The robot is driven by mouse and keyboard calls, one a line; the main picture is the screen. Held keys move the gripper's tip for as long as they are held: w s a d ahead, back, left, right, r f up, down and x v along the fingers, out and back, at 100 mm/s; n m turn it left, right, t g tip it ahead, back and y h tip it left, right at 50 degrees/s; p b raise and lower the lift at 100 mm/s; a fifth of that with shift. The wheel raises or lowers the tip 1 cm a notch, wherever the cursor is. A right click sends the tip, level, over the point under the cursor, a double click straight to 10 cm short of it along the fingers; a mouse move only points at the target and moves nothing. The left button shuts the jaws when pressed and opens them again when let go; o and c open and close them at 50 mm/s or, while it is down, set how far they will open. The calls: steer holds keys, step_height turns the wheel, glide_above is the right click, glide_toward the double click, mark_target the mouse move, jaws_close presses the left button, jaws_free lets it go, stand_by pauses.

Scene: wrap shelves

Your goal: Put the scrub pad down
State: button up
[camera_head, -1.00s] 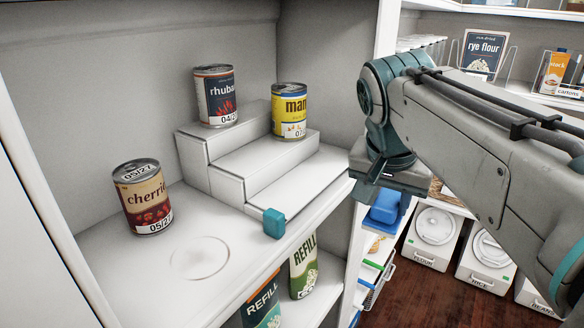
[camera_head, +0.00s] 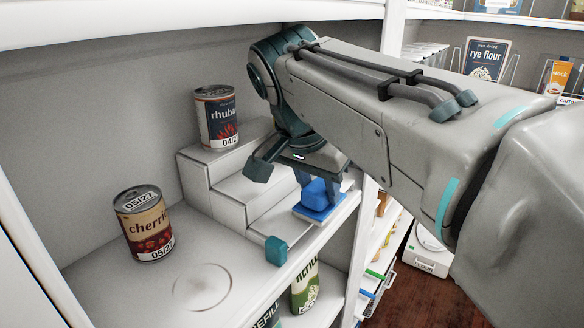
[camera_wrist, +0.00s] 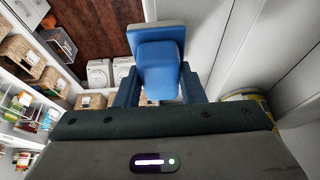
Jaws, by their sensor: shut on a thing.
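The blue scrub pad (camera_head: 312,213) has a raised blue handle block and a flat base with a pale edge. The wrist view shows the pad (camera_wrist: 158,65) between my two blue fingers (camera_wrist: 159,88). The pad looks low near the shelf's front edge; I cannot tell whether it touches a surface.
A rhubarb can (camera_head: 217,118) stands on the riser's top step. A cherries can (camera_head: 145,222) stands on the shelf at left, near a faint ring mark (camera_head: 202,287). A teal block (camera_head: 276,250) sits at the shelf's front edge. Refill packs (camera_head: 304,287) stand below.

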steer(key=w+a, duration=0.1)
steer(key=w+a+p, duration=0.1)
steer(key=w+a, duration=0.1)
steer(key=shift+a, duration=0.3)
steer(key=shift+s+d+f, duration=0.1)
steer(key=shift+f, duration=0.45)
steer(key=shift+s+d+f, duration=0.15)
steer(key=shift+f, duration=0.05)
steer(key=shift+f, duration=0.2)
steer(key=o, duration=0.8)
steer(key=shift+r, duration=0.1)
